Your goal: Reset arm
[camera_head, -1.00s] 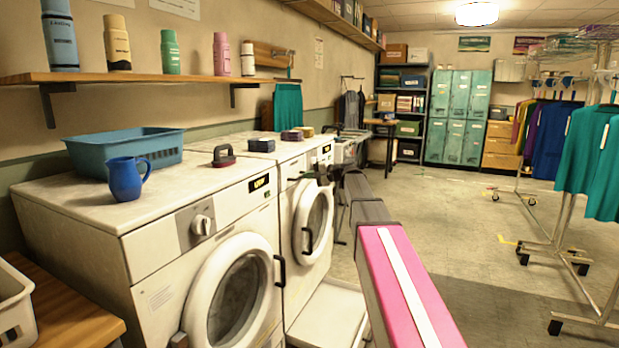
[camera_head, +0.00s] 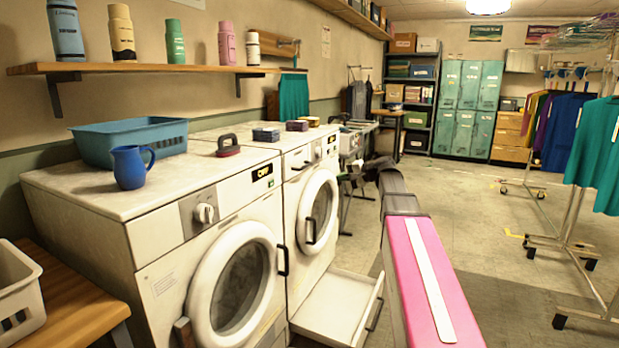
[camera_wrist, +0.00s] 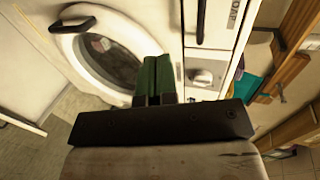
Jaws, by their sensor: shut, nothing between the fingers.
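My arm, with its pink link, reaches forward in the head view, to the right of the two white washing machines. My gripper (camera_head: 346,181) shows small and dark at its end, in front of the far washer (camera_head: 311,205). In the wrist view the two green fingers of my gripper (camera_wrist: 154,66) are together with nothing between them. Behind them are a round washer door (camera_wrist: 105,48), a dark handle and a control knob (camera_wrist: 203,76). I cannot tell the exact gap between the fingers and the washer.
A low drawer (camera_head: 335,308) stands out from under the far washer. A blue jug (camera_head: 131,168) and a blue basket (camera_head: 130,139) stand on the near washer (camera_head: 150,240). A clothes rack (camera_head: 575,215) stands at right.

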